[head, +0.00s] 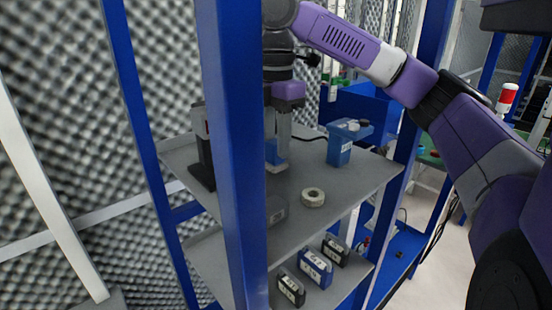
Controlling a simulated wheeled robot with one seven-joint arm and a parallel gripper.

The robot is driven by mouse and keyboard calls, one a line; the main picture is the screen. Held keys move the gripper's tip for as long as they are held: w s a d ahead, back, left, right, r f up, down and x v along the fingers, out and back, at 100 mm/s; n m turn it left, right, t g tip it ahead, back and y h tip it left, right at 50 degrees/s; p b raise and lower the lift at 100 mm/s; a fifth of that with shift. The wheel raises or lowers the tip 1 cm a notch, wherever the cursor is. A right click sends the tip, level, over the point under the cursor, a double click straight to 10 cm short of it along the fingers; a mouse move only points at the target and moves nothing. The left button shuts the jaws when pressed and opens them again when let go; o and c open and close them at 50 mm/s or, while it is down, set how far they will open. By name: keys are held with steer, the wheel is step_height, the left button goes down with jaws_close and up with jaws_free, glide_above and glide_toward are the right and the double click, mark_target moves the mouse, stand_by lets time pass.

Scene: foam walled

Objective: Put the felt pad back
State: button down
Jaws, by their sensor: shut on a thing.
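My gripper (278,140) points down over the upper grey shelf, partly hidden behind a blue upright post. It is shut on a small blue piece with a pale lower edge (273,155), which appears to be the felt pad. The post covers its left side, so its full shape is hidden. It is close to the shelf surface; I cannot tell whether it touches it.
The blue post (235,160) stands in front of the upper shelf (345,185). The shelf bears a pale roll (313,197), a blue container (341,148) and a dark upright object (202,150). Several black and blue boxes (314,267) stand on the lower shelf.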

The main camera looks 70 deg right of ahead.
steer(key=shift+f, duration=0.9)
steer(key=c, duration=1.1)
jaws_free()
steer(key=shift+o, duration=0.2)
steer(key=shift+f+b, duration=0.15)
steer(key=shift+b, duration=0.2)
steer(key=shift+f+b, duration=0.15)
steer(key=shift+b, duration=0.25)
steer(key=r, duration=0.8)
steer(key=shift+s+d+r, duration=0.1)
steer(key=shift+s+d, duration=0.15)
steer(key=shift+d, duration=0.05)
steer(key=shift+s, duration=0.1)
